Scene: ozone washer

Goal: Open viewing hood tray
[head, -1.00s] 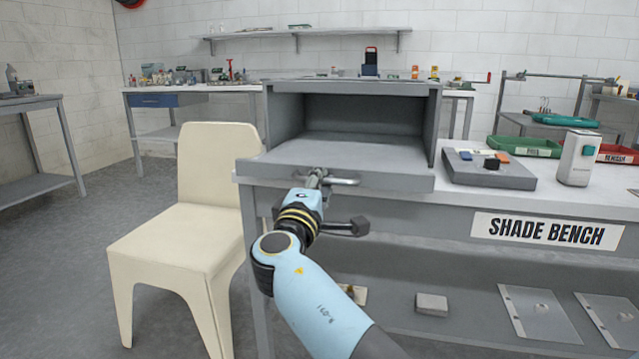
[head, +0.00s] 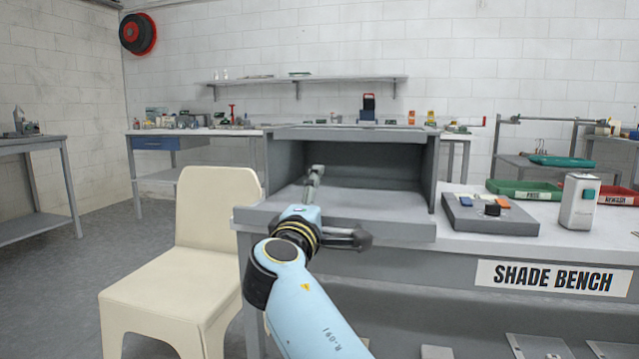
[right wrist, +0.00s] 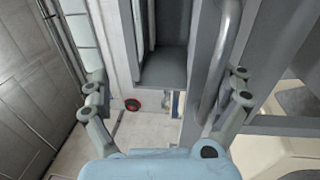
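The grey viewing hood (head: 350,134) stands on the bench as an open-fronted box. Its tray (head: 395,227) sticks out in front of the opening, and the tray floor looks empty. My right gripper (head: 339,205) is at the tray's front edge with its fingers spread. One finger shows over the tray floor and the other points right in front of the edge. The tray handle is hidden or hard to make out in the head view. In the right wrist view, a grey bar handle (right wrist: 222,58) lies between the open fingers, nearer the right finger. My left gripper is out of view.
A cream chair (head: 200,260) stands close to the left of the bench. A grey block with coloured pieces (head: 489,213) and a white device (head: 579,202) sit right of the hood. Green (head: 525,190) and red (head: 610,197) trays lie beyond. Floor at left is clear.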

